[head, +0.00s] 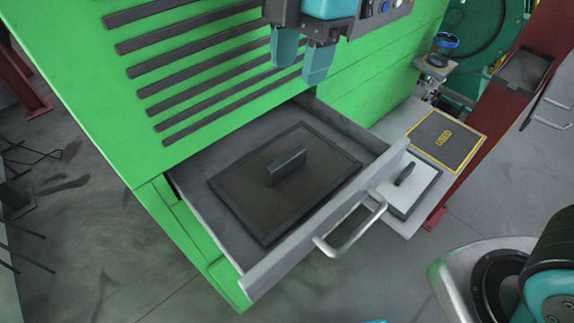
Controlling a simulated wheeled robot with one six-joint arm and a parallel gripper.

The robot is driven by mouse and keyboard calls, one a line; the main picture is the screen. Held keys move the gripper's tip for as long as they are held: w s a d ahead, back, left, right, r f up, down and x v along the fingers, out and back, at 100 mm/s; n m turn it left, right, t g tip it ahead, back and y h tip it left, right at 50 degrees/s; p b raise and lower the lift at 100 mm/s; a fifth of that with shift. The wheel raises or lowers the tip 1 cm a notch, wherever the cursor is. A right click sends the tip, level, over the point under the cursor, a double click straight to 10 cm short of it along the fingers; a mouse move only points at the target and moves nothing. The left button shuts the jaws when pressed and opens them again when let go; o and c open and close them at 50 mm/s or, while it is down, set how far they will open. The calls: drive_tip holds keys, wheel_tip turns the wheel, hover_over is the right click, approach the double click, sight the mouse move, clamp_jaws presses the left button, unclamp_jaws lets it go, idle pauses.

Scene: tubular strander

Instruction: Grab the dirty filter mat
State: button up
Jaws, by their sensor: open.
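A dark, brownish-grey filter mat (250,195) with a black frame lies flat in the pulled-out drawer (262,277). A dark upright grip tab (287,167) stands at its middle. My gripper (302,65) hangs above the back of the drawer, near the top of the view. Its two teal fingers are apart, with nothing between them. It is clear of the mat. A second, white mat (425,183) with a dark frame and tab lies outside the drawer to the right, partly hidden by the drawer front.
The green cabinet (90,60) with dark vent slots rises behind the drawer. The drawer's handle (350,230) sticks out at the front. A yellow-edged dark pad (445,140) lies on a grey surface at right. A red post (480,130) stands beyond it.

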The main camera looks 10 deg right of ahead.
drive_tip(key=p, duration=0.2)
approach(287, 157)
drive_tip(key=f, duration=0.5)
drive_tip(key=shift+a, duration=0.3)
drive_tip(key=shift+s+a+f+p, duration=0.15)
drive_tip(key=shift+f+p, duration=0.25)
drive_tip(key=shift+f, duration=0.45)
drive_tip(key=shift+s+f+p, duration=0.15)
drive_tip(key=shift+f+p, duration=0.25)
drive_tip(key=shift+f, duration=0.5)
drive_tip(key=shift+s+a+f+p, duration=0.15)
drive_tip(key=shift+f+p, duration=0.25)
drive_tip(key=shift+f, duration=0.45)
clamp_jaws()
